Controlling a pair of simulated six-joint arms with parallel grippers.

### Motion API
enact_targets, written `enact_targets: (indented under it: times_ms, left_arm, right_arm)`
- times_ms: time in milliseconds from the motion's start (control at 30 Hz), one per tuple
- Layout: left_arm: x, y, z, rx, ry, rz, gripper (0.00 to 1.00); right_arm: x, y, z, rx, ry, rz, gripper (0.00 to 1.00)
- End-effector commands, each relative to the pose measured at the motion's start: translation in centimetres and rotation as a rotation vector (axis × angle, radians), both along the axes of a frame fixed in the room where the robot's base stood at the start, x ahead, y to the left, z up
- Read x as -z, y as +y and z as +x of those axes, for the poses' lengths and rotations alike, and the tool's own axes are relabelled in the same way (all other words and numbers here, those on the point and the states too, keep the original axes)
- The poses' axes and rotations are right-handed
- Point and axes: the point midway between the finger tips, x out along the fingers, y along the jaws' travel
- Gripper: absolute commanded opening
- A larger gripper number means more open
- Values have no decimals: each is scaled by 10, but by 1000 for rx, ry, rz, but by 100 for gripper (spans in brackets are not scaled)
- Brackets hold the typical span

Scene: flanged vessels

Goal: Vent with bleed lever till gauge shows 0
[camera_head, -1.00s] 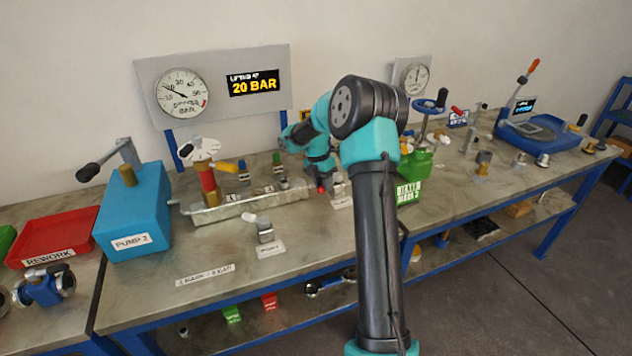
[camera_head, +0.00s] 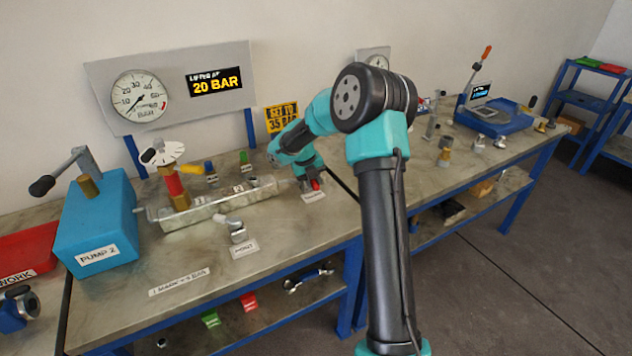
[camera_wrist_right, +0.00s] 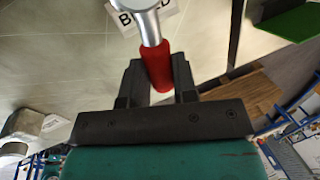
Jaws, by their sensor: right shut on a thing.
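The bleed lever has a silver shaft and a red grip (camera_wrist_right: 158,68) in the right wrist view, beside a partly covered bleed label (camera_wrist_right: 125,18). My right gripper (camera_wrist_right: 157,80) is shut on the red grip. My left gripper is out of view.
A sign (camera_head: 213,82) reads 20 BAR. The blue pump 2 (camera_head: 97,222) stands at the left. A metal manifold block (camera_head: 215,203) with a red and brass column lies left of my right gripper.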

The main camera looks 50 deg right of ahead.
Motion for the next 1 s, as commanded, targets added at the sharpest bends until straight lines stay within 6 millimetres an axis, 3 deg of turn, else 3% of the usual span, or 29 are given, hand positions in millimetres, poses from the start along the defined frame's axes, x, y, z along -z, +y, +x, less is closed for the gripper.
enact_targets:
  times_ms: [300, 800, 833, 1000]
  left_arm:
    - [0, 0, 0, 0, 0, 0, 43]
    - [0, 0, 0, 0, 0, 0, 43]
    - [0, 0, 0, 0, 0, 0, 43]
    - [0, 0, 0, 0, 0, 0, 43]
  right_arm:
    - [0, -14, -9, -138, 1, -1, 0]
    - [0, -17, -10, -166, 1, -2, 0]
    - [0, -17, -10, -165, 0, -2, 29]
    - [0, -17, -10, -163, 0, -1, 45]
